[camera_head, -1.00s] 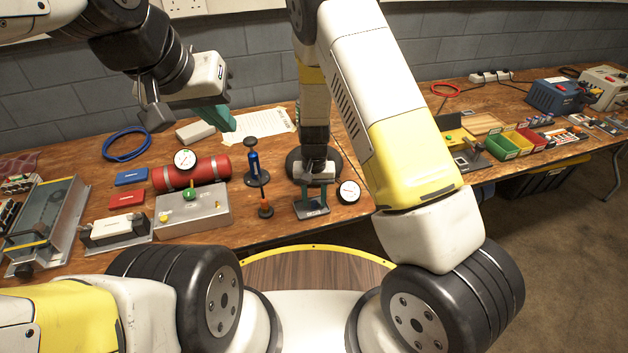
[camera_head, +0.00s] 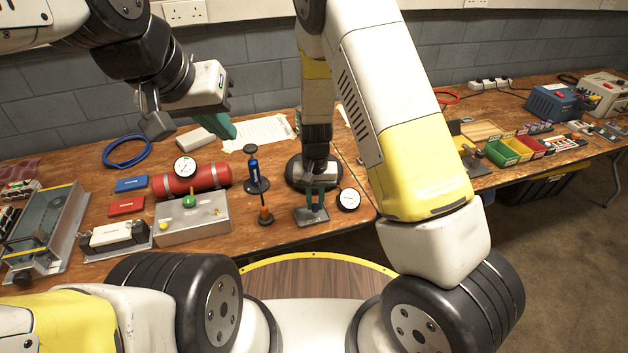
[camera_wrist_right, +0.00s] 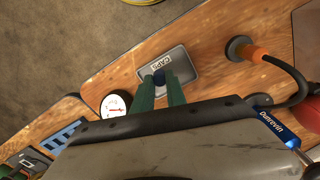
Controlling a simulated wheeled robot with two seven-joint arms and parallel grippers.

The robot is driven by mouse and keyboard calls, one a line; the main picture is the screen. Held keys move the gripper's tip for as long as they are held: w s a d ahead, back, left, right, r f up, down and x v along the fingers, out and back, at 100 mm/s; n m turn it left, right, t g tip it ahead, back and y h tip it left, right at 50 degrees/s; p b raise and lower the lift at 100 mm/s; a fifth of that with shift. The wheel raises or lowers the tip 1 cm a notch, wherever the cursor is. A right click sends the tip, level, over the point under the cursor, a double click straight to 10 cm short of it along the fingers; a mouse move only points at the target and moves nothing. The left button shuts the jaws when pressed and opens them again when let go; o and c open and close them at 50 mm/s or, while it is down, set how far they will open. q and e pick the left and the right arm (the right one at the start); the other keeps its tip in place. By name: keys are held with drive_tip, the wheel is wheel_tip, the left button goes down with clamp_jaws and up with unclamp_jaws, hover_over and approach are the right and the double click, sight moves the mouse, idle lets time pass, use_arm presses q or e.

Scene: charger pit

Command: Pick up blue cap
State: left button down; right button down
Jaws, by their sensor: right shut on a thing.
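A small dark blue cap (camera_wrist_right: 158,77) shows between the green fingertips of my right gripper (camera_wrist_right: 160,84) in the right wrist view. The fingers are shut on it, just over the grey tray (camera_wrist_right: 176,57) marked CAPS. In the head view, my right gripper (camera_head: 315,201) points down at the same tray (camera_head: 311,217) near the table's front edge. The cap itself is too small to make out there, and I cannot tell whether it touches the tray. My left gripper (camera_head: 222,130) hangs above the back of the table, away from the tray; its finger gap is hidden.
A round gauge (camera_head: 348,199) stands right beside the tray. A red cylinder (camera_head: 210,176) and a grey box (camera_head: 207,228) lie further left.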

drive_tip(key=s+d+r, duration=0.1)
drive_tip(key=s+d, duration=0.1)
drive_tip(key=s, duration=1.2)
drive_tip(key=shift+r, duration=0.2)
drive_tip(key=shift+d, duration=0.1)
idle(0.7)
